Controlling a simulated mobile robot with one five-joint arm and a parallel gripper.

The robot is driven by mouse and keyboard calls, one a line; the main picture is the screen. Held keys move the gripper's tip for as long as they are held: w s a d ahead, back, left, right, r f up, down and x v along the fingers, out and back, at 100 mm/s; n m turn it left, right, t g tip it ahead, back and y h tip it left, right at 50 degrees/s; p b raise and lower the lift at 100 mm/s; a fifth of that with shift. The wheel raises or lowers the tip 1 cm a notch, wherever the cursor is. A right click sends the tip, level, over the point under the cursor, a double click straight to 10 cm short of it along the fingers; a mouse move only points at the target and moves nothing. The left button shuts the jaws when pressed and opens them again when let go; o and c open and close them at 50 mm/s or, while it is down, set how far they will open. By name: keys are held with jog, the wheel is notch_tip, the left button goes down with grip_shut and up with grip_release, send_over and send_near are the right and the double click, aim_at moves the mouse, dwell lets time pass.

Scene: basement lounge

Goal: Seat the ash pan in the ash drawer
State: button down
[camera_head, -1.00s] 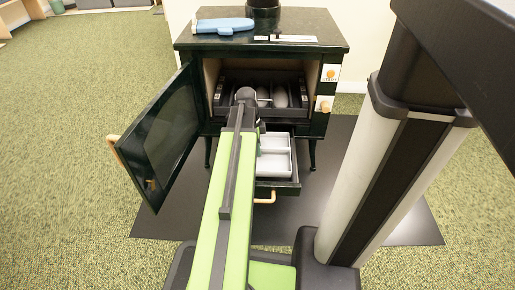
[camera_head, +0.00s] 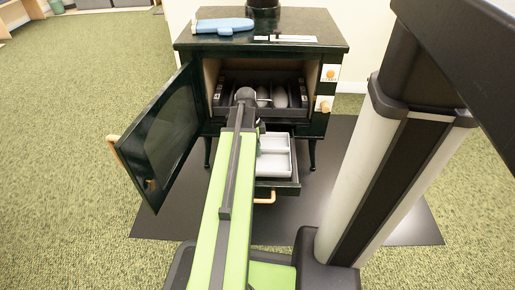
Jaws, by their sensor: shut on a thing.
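The ash pan (camera_head: 274,163), a light grey divided tray, lies inside the pulled-out ash drawer (camera_head: 290,187) under the stove. It looks about level, but I cannot tell whether it rests fully on the drawer floor. My arm covers its left side. My gripper (camera_head: 261,128) is at the pan's back left, mostly hidden behind my arm, with only a small part showing. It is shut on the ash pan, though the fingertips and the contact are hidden.
The stove (camera_head: 325,45) has its glass door (camera_head: 160,135) swung open to the left. A blue-handled tool (camera_head: 224,25) lies on the stove top. My column stands at the right.

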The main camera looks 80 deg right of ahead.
jog(key=shift+f, duration=0.15)
jog(key=shift+f+b, duration=0.35)
jog(key=shift+b, duration=0.15)
jog(key=shift+f+b, duration=1.95)
jog(key=shift+f, duration=0.05)
jog(key=c, duration=1.4)
grip_release()
jog(key=shift+o, duration=0.2)
jog(key=shift+r, duration=0.1)
notch_tip(320, 180, up, 17)
jog(key=w+p, duration=0.2)
jog(key=p, duration=1.5)
jog(key=shift+w+a, duration=0.2)
jog(key=shift+w, duration=0.15)
